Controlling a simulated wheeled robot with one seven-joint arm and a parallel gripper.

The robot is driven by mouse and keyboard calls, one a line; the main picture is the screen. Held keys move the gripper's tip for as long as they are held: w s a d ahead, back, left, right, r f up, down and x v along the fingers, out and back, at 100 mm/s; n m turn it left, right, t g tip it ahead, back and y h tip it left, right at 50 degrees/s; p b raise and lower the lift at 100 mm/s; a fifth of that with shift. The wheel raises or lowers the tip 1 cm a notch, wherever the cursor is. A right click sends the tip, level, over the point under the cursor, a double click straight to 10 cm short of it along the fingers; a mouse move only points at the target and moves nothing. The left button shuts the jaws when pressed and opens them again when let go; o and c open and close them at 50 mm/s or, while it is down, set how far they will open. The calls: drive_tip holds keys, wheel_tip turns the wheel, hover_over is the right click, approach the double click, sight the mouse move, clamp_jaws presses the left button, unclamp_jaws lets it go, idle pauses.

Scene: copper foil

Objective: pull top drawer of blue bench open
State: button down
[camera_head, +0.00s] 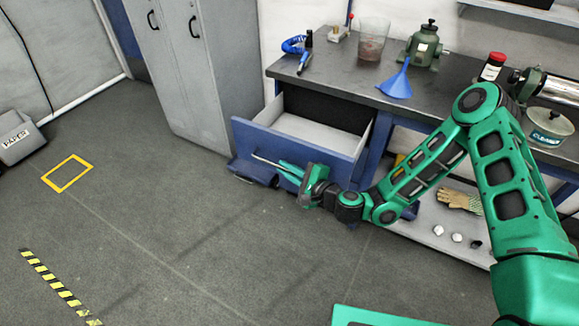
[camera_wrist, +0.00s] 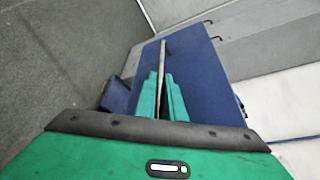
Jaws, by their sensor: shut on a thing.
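The blue bench (camera_head: 375,146) stands against the back wall with a dark worktop. Its top drawer (camera_head: 300,139) is pulled well out, and its pale inside shows and looks empty. A thin metal handle (camera_head: 268,162) runs along the blue front. My gripper (camera_head: 287,170) is at the drawer front, with its fingers closed around the handle. In the wrist view, my green fingers (camera_wrist: 163,98) pinch the handle bar (camera_wrist: 162,60) in front of the blue drawer face (camera_wrist: 195,75). The finger contact is partly hidden by the fingers themselves.
A grey locker (camera_head: 200,65) is left of the bench. A lower blue part (camera_head: 252,173) juts out below the drawer.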

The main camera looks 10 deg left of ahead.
drive_tip(key=shift+d+f, duration=0.1)
drive_tip(key=c, duration=2.1)
unclamp_jaws()
drive_tip(key=v, duration=1)
drive_tip(key=shift+s+d, duration=0.15)
drive_tip(key=shift+d, duration=0.1)
drive_tip(key=shift+r, duration=0.25)
